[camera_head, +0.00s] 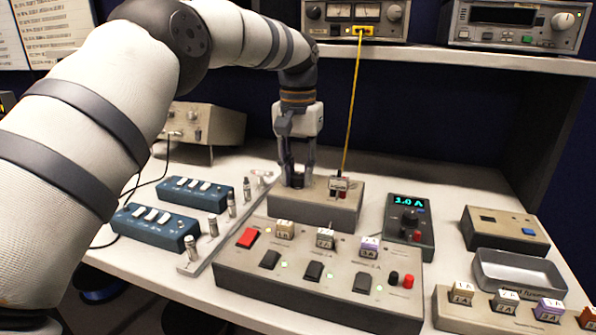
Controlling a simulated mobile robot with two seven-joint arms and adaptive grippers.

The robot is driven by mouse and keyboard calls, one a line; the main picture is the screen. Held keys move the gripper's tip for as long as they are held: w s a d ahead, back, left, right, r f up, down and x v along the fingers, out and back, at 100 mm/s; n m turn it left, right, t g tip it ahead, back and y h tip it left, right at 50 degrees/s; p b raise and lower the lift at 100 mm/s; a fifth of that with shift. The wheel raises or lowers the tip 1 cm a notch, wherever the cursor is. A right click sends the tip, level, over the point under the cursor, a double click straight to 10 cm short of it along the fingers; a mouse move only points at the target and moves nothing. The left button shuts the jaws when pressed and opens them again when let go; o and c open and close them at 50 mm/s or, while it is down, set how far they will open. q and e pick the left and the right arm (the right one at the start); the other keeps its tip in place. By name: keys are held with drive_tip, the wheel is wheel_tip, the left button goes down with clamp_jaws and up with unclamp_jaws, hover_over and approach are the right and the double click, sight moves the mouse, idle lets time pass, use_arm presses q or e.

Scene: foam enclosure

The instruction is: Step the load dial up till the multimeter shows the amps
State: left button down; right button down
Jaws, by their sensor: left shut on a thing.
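My left gripper (295,180) reaches down from above onto the top of a grey box (330,212) at the middle of the bench. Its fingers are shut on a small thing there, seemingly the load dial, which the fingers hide. A yellow cable plugs into the same box just right of the fingers, by a small labelled plug (340,186). The dark handheld multimeter (424,236) lies right of the box, and its cyan display (408,200) reads 1.0 A. My right gripper is out of view.
A long grey panel (230,262) with a red switch, black switches and labelled fuse blocks lies in front. Blue boxes (150,228) and a rail of small cylinders stand left. At right are a metal tray (520,275) and a rack of labelled blocks (450,318). Instruments sit on the shelf (450,56).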

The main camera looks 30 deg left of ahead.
sight(298, 176)
use_arm(q)
drive_tip(key=shift+f, duration=0.1)
drive_tip(key=c, duration=1.3)
unclamp_jaws()
drive_tip(key=shift+c, duration=0.2)
wheel_tip(298, 176, up, 8)
drive_tip(key=shift+f, duration=0.2)
